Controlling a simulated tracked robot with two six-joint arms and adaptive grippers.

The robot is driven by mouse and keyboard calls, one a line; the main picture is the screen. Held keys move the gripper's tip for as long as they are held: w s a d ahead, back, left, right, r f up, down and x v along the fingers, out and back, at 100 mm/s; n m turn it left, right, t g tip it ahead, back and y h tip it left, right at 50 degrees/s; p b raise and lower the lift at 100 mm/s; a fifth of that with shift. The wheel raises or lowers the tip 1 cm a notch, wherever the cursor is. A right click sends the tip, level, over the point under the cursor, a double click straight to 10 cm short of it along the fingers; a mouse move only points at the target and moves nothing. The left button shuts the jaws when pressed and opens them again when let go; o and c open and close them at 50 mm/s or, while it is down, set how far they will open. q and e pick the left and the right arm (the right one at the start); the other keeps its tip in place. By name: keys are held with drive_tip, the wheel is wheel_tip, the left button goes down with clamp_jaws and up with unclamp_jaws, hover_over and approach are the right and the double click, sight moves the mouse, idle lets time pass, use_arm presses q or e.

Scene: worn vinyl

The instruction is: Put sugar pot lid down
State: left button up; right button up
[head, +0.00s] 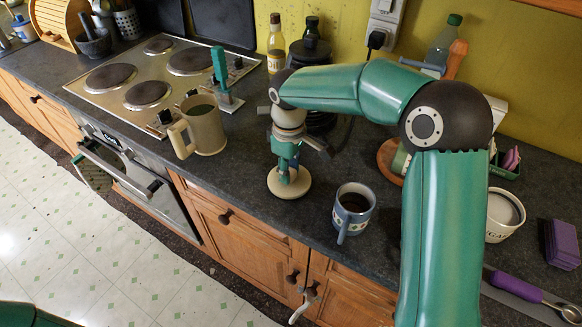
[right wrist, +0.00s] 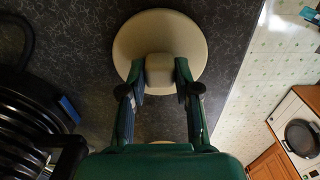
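The sugar pot lid (head: 298,190) is a round cream disc with a knob, low over the dark worktop near its front edge. In the right wrist view, the lid (right wrist: 190,38) lies between and beyond my fingers. My right gripper (head: 289,172) points down at the lid. Its fingers (right wrist: 160,78) press against both sides of the knob. I cannot tell whether the lid's underside touches the worktop. The sugar pot (head: 503,222), white and lettered, stands open at the right, partly behind my right arm. My left gripper is not in view.
A patterned mug (head: 352,212) of dark liquid stands right of the lid. A beige jug (head: 204,128) stands left, by the hob (head: 150,80). Dark worktop is bare around the lid. A purple-handled scoop (head: 517,286) and purple box (head: 562,244) lie far right.

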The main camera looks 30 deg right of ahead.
drive_tip(key=o, duration=0.3)
drive_tip(key=shift+o, duration=0.2)
wheel_tip(320, 180, up, 12)
drive_tip(key=shift+r, duration=0.15)
idle(0.3)
drive_tip(key=shift+s, duration=0.1)
idle(0.3)
